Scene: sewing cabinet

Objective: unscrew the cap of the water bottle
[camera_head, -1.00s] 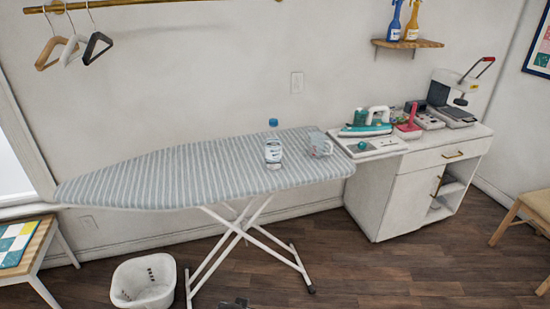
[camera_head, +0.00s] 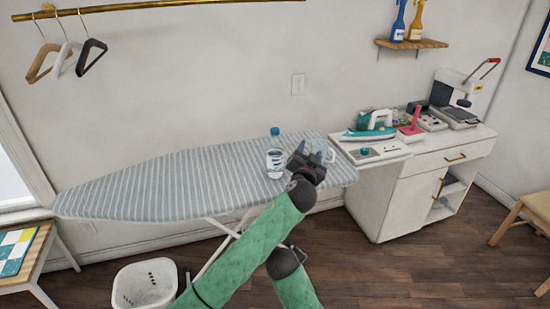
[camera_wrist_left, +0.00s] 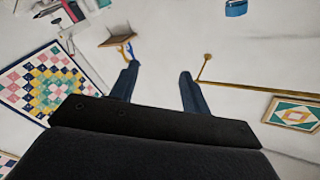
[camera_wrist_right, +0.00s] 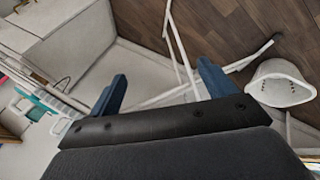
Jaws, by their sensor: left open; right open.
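The water bottle (camera_head: 275,161) stands upright on the striped ironing board (camera_head: 150,185) in the head view. It has a pale, clear body with a label and a blue cap (camera_head: 275,132) on top. My left gripper (camera_head: 315,151) is open and empty, just right of the bottle and apart from it in the picture, with its fingers pointing up. Its blue fingers also show apart in the left wrist view (camera_wrist_left: 158,70). My right gripper (camera_wrist_right: 160,78) is open and empty in the right wrist view; I cannot make it out in the head view.
A mug (camera_head: 331,155) on the board is partly hidden behind my left gripper. A white cabinet (camera_head: 410,200) on the right carries an iron (camera_head: 371,128) and other tools. A white basket (camera_head: 146,285) stands on the floor. The board's left part is clear.

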